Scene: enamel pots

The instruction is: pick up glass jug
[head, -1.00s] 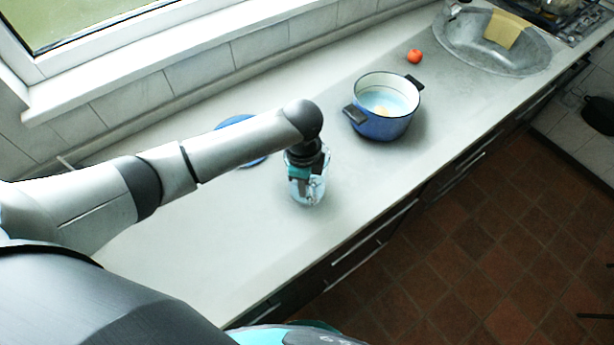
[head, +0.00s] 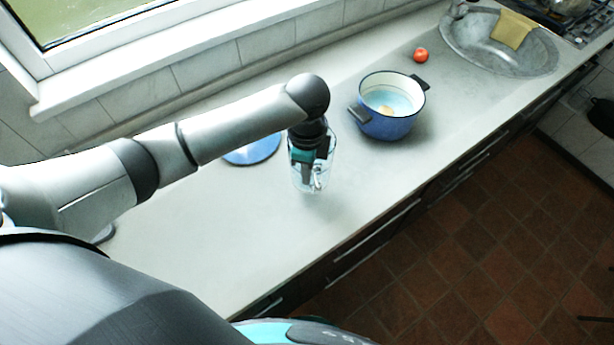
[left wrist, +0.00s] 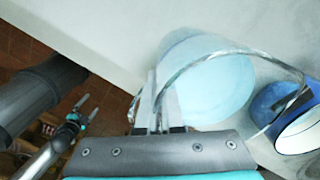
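The clear glass jug (head: 322,172) hangs from my left gripper (head: 313,160) in the head view, apparently just above the grey counter. In the left wrist view the jug's curved rim and pale blue inside (left wrist: 205,85) fill the middle. The left fingers (left wrist: 160,105) are close together there, shut on the jug's wall at its left side. My right gripper (left wrist: 88,107) shows small at the left of the left wrist view, over the floor, with its fingers apart and empty. It does not show in the head view.
A blue enamel pot (head: 388,127) with pale blue contents stands right of the jug. A blue disc (head: 258,152) lies behind my left forearm. A tomato (head: 420,55) and a metal sink (head: 475,50) with a yellow cloth (head: 512,30) are farther back. The counter's front is clear.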

